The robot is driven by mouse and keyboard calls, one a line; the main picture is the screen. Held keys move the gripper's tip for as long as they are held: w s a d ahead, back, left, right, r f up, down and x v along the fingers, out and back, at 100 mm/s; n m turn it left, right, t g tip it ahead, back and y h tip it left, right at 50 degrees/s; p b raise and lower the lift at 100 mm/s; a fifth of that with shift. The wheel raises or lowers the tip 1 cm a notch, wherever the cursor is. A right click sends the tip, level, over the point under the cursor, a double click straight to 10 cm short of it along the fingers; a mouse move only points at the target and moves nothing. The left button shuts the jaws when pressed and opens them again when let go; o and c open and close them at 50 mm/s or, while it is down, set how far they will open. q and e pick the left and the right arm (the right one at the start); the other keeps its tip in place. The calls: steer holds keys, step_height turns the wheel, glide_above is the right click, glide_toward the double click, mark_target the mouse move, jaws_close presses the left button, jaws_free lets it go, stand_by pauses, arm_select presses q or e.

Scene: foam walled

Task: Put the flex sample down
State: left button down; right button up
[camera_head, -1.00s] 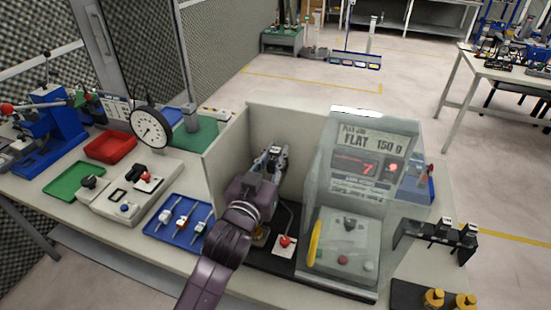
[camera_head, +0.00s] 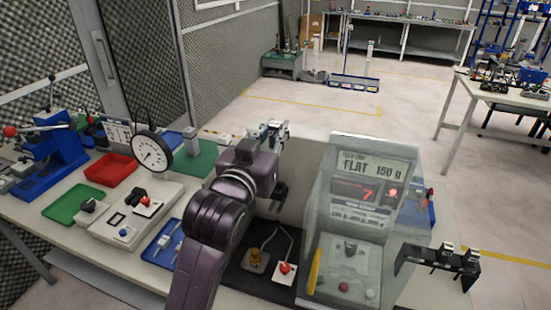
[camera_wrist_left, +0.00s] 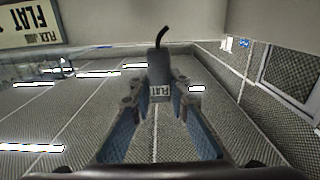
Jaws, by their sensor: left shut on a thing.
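The sample is hard to make out in the head view. My right gripper is not in view.
A clear-covered machine (camera_head: 350,220) with a "FLAT 150 g" sign and a red display stands right of the booth. A blue tray (camera_head: 160,250) with small tools lies left, partly behind my arm. A dial gauge (camera_head: 152,155), red tray (camera_head: 110,170) and green tray (camera_head: 72,205) stand further left.

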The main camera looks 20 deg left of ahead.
mark_target(276, 124)
arm_select(q)
step_height(276, 124, up, 6)
steer(key=shift+f, duration=0.15)
steer(key=f, duration=0.2)
steer(key=s+f, duration=0.1)
steer(key=f, duration=0.4)
steer(key=shift+s+a, duration=0.1)
steer(key=shift+s, duration=0.15)
steer(key=s+a+f, duration=0.2)
steer(key=s+f, duration=1.1)
steer(key=f, duration=0.1)
steer(key=w+r, duration=0.4)
steer(key=r, duration=0.3)
steer(key=w+d+r, duration=0.1)
steer(key=w+r, duration=0.4)
steer(key=r, duration=0.1)
steer(key=w+d+r, duration=0.1)
steer(key=w+r, duration=0.4)
steer(key=r, duration=0.2)
steer(key=shift+w+d+r, duration=0.1)
steer(key=shift+w+r, duration=0.15)
steer(key=shift+r, duration=0.55)
steer(key=shift+f, duration=0.1)
